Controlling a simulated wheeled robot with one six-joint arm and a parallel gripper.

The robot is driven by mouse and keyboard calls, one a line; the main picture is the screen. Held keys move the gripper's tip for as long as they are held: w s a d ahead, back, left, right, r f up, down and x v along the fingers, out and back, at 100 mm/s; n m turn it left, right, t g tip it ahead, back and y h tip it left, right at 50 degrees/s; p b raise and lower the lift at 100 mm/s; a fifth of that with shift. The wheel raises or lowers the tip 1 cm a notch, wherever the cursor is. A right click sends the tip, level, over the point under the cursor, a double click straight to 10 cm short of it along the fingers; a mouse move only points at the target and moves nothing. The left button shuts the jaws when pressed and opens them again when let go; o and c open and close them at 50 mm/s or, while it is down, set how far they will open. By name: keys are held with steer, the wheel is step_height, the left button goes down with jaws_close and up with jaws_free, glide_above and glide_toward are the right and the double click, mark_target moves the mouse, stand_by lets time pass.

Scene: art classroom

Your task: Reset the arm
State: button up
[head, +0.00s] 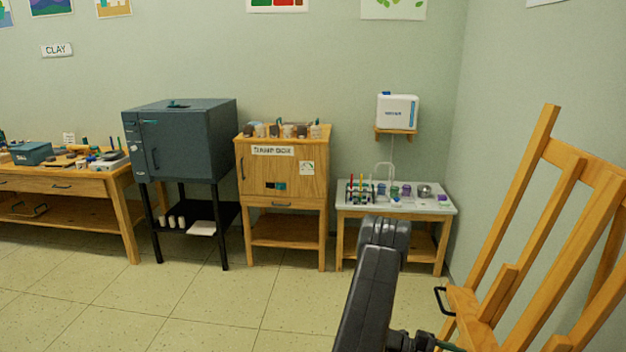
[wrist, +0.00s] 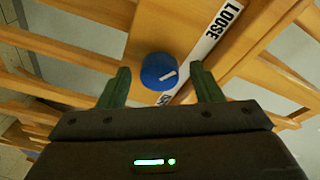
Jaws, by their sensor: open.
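My gripper (wrist: 160,82) shows in the wrist view with its two green fingers spread apart and nothing between them. Beyond the fingertips is a blue round knob (wrist: 158,70) with a white mark, on a wooden frame beside a white strip reading "LOOSE". I cannot tell whether the fingers touch the knob; they appear on either side of it. In the head view my dark arm (head: 370,290) rises at the bottom centre and bends down to the right; the fingers are not clearly visible there.
A wooden easel (head: 540,230) stands close on the right, beside my arm. Along the back wall are a clay table (head: 125,190), a dark kiln (head: 180,140), a damp box cabinet (head: 290,180) and a sink table (head: 440,205). The tiled floor (head: 210,310) in front is clear.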

steer(key=b+v, duration=0.2)
steer(key=v, duration=1.2)
steer(key=s+d+f+m+t+y+b, duration=0.1)
steer(key=s+d+m, duration=0.4)
steer(key=d+m, duration=0.8)
steer(key=shift+m+t+y+b, duration=0.75)
steer(key=shift+m+t, duration=0.65)
steer(key=shift+m, duration=0.9)
